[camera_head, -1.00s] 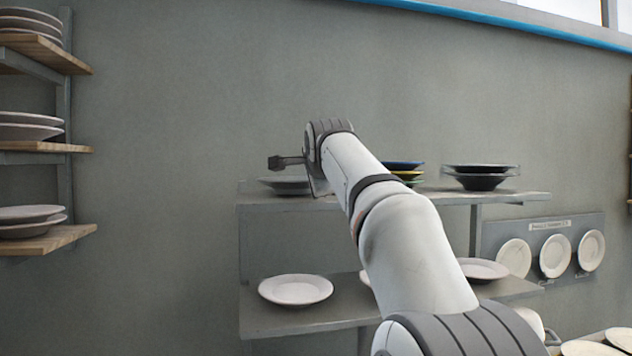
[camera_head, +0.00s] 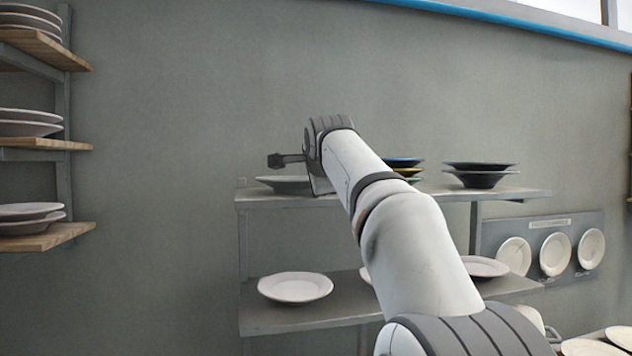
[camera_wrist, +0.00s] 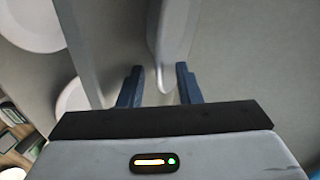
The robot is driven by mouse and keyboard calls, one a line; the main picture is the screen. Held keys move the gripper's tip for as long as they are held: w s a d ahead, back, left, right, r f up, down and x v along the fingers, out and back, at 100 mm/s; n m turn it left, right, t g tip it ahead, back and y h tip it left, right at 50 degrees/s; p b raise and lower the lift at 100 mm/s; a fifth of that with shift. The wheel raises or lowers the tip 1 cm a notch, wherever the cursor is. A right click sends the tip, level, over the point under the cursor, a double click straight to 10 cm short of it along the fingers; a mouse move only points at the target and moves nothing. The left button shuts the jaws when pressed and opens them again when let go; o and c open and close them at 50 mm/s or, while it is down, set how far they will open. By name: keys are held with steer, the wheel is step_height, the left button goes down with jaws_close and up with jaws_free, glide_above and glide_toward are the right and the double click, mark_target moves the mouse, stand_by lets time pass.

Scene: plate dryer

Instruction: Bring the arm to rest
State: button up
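My arm reaches up and forward across the middle of the head view. My gripper shows small and dark at its far end, pointing left above the upper shelf (camera_head: 480,194). In the wrist view my gripper (camera_wrist: 160,84) has its two dark fingers spread apart. The pale edge of a plate (camera_wrist: 168,45) shows between and beyond the fingers; I cannot tell whether it touches them. In the head view a pale plate (camera_head: 275,183) lies on the upper shelf just below the gripper, partly hidden by my arm.
Coloured plates (camera_head: 408,163) and dark bowls (camera_head: 480,175) stand on the upper shelf. A white plate (camera_head: 296,287) lies on the lower shelf (camera_head: 300,318). A rack (camera_head: 550,232) holds upright plates at right. Wooden wall shelves (camera_head: 50,145) with plates stand at left. The wall space above is clear.

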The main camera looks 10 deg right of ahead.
steer(key=d+b+v, duration=0.1)
steer(key=b+v, duration=0.1)
steer(key=v, duration=0.5)
steer(key=s+a+f+n+g+b, duration=0.1)
steer(key=s+f+n+g, duration=0.2)
steer(key=s+f, duration=0.7)
steer(key=s+a+f+n+g+y+b, duration=0.1)
steer(key=s+f+n+g, duration=0.3)
steer(key=f, duration=2.1)
steer(key=s+a+f+n+g+b, duration=0.1)
steer(key=s+f+n+g+b, duration=0.2)
steer(key=s+f+n, duration=0.7)
steer(key=s+f, duration=0.7)
steer(key=shift+s+f, duration=0.4)
